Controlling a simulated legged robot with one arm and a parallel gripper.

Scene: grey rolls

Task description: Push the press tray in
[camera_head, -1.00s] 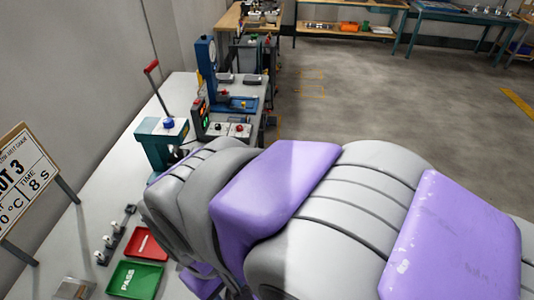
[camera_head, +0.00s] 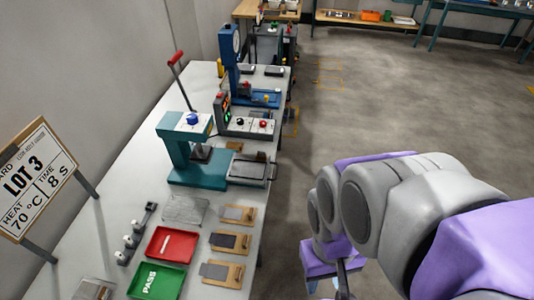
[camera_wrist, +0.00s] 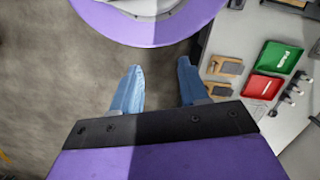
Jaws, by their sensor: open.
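The teal press (camera_head: 185,150) with a red lever stands on the white bench in the head view. Its press tray (camera_head: 252,171), a dark-rimmed plate, sticks out from the right side of the press base toward the bench edge. My gripper (camera_wrist: 160,88) is open and empty in the wrist view, its blue fingers apart over the grey floor beside the bench. In the head view my arm hangs right of the bench, well short of the tray, and the fingers show only partly at the bottom. The press is not in the wrist view.
A red tray (camera_head: 172,245), a green PASS tray (camera_head: 157,281) and several wooden boards with grey plates (camera_head: 230,241) lie in front of the press. A control box (camera_head: 246,124) stands behind it. A LOT 3 sign (camera_head: 38,178) is at left.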

